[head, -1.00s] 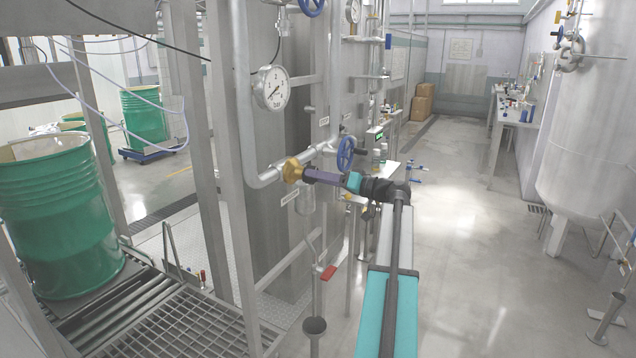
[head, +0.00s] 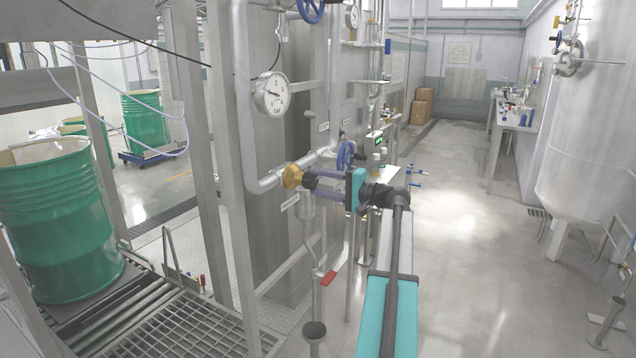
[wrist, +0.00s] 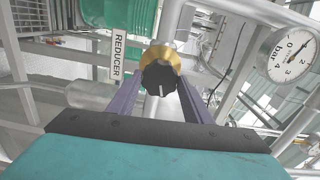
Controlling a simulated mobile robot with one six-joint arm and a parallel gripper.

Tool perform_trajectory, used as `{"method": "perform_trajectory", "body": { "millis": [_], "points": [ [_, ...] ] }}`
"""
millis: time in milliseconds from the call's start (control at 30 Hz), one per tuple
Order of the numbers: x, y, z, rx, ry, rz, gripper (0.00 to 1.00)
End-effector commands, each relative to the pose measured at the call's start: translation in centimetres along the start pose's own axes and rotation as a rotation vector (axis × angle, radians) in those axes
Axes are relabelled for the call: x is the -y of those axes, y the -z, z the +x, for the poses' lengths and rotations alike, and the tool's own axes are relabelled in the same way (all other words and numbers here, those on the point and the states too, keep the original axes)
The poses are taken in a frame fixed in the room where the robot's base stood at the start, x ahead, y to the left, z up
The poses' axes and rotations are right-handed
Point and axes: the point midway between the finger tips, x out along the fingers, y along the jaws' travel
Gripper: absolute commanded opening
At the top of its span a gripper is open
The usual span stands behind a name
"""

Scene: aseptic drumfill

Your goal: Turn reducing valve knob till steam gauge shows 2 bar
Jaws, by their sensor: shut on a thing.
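The reducing valve has a brass body (head: 292,176) and a black knob (wrist: 160,78) with a white pointer line. My gripper (head: 312,182) has one purple finger on each side of the knob and is shut on it. In the wrist view my gripper (wrist: 160,92) points straight at the knob, and the line on it points down. The steam gauge (head: 271,94) is on the pipe above the valve. It also shows in the wrist view (wrist: 290,55), tilted, with a bar scale from 0 to 4. Its needle stands near 1, below the 2.
A label reading REDUCER (wrist: 118,56) is beside the valve. A blue handwheel (head: 346,155) is close behind my gripper, and a red-handled valve (head: 328,278) is below. A vertical pipe (head: 240,90) runs left of the gauge.

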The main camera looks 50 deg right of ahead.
Motion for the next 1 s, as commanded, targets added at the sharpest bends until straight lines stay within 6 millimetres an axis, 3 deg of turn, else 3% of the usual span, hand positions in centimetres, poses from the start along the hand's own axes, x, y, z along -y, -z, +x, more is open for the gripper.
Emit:
{"method": "perform_trajectory", "body": {
  "millis": [1000],
  "points": [
    [0.24, 0.12, -0.05, -0.004, 0.002, 0.937, 0.23]
  ]
}}
